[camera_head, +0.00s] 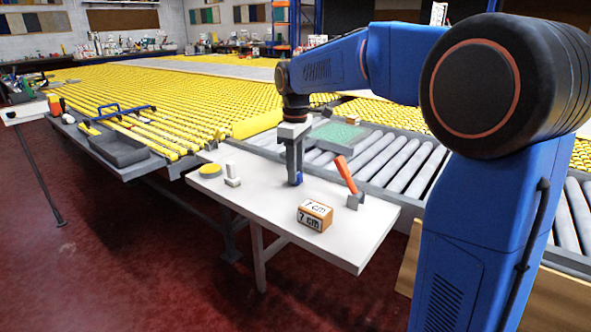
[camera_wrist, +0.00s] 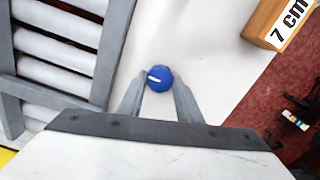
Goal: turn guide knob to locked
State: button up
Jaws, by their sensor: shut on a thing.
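The guide knob (camera_wrist: 159,78) is a round blue knob with a white mark on its top. In the wrist view it sits between the two fingers of my gripper (camera_wrist: 160,88), which are shut on it. The white mark runs slightly slanted, near sideways in that view. In the head view the blue knob (camera_head: 299,180) shows partly beside the fingertips of my gripper (camera_head: 295,178), low over the white table (camera_head: 262,215). I see no locked or unlocked label.
A wooden block marked 7 cm (camera_head: 314,215) stands right of the gripper. An orange lever (camera_head: 346,175) stands behind it on a grey base. A yellow disc (camera_head: 210,170) and a small white piece (camera_head: 232,174) are at left. Rollers (camera_head: 395,160) run behind the table.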

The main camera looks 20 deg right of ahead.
jog(key=n, duration=0.6)
jog(key=shift+r, duration=0.1)
dwell(0.5)
jog(key=o, duration=1)
jog(key=shift+o, duration=0.2)
notch_tip(320, 180, up, 17)
jog(key=shift+r, duration=0.15)
